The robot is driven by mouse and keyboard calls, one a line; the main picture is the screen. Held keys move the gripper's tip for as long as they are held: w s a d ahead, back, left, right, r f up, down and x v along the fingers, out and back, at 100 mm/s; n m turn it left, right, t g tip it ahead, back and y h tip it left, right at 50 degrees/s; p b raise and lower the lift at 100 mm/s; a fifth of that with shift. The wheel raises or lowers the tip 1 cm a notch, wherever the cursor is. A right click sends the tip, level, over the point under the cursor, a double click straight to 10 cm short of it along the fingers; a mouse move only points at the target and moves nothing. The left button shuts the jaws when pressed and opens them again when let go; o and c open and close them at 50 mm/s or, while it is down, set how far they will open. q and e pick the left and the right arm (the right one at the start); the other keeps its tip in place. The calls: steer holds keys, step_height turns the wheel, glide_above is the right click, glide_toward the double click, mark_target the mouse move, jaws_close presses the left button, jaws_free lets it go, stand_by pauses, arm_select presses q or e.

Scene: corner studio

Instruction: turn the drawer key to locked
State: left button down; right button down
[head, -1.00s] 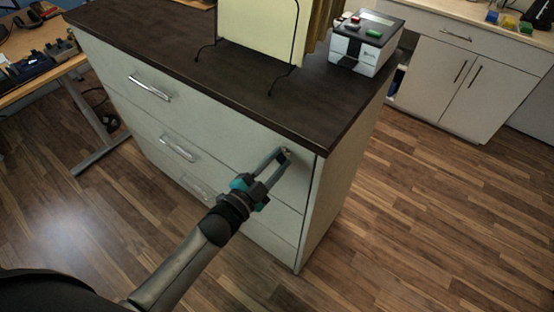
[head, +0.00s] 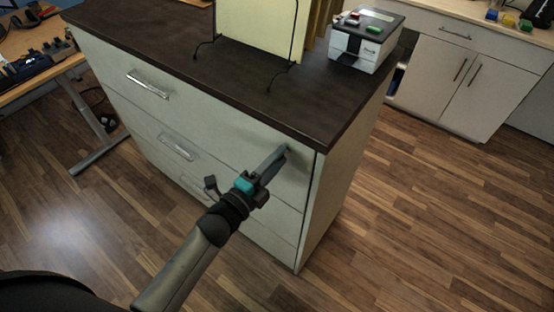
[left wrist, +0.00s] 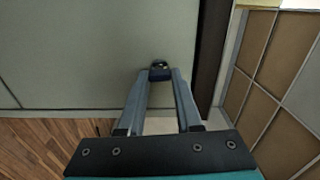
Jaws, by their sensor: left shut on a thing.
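The drawer cabinet (head: 215,125) has a pale front with several drawers and a dark top. My left gripper (head: 283,150) is at the upper right corner of the top drawer's front, its fingers pointing at the lock. In the left wrist view the two fingers of my left gripper (left wrist: 160,75) close in on the small dark key (left wrist: 160,65) at the drawer face. The gripper is shut on the key. The fingers hide most of the key in the head view, and its exact angle cannot be told. My right gripper is not in view.
A white box with coloured buttons (head: 366,40) and a wire rack with folders (head: 258,28) stand on the cabinet top. Drawer handles (head: 148,85) stick out to the left. A desk (head: 35,50) stands at the far left. The wood floor (head: 420,220) at right is clear.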

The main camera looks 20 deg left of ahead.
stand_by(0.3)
arm_select(q)
steer(key=c, duration=0.6)
jaws_free()
steer(key=shift+s, duration=0.1)
steer(key=v, duration=1.5)
steer(key=shift+b, duration=0.3)
